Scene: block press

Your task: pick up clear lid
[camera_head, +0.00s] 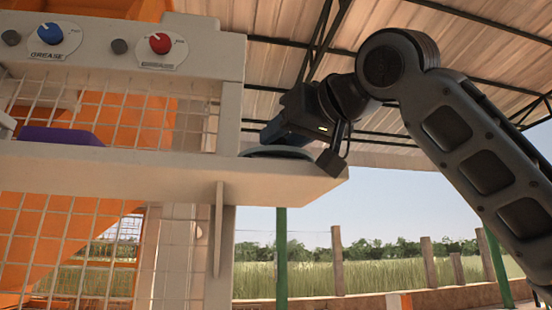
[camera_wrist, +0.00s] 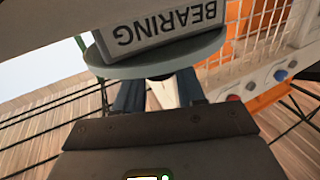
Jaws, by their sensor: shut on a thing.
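The clear lid shows as a thin grey-green disc (camera_head: 277,153) lying at the right end of the pale shelf (camera_head: 190,172), seen edge-on in the head view. In the wrist view its curved rim (camera_wrist: 178,60) spans the upper middle. My gripper (camera_head: 272,134) reaches in from the right, low over the disc. In the wrist view my two fingers (camera_wrist: 159,82) are shut on the lid at a dark part at its near side. The exact grip point is mostly hidden. I cannot tell whether the disc touches the shelf.
A grey plate or block marked BEARING (camera_wrist: 165,30) shows beside the rim in the wrist view. A purple thing (camera_head: 60,136) lies further left on the shelf. A wire mesh (camera_head: 120,115) and a panel with blue and red knobs (camera_head: 160,43) stand behind. Right of the shelf is open air.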

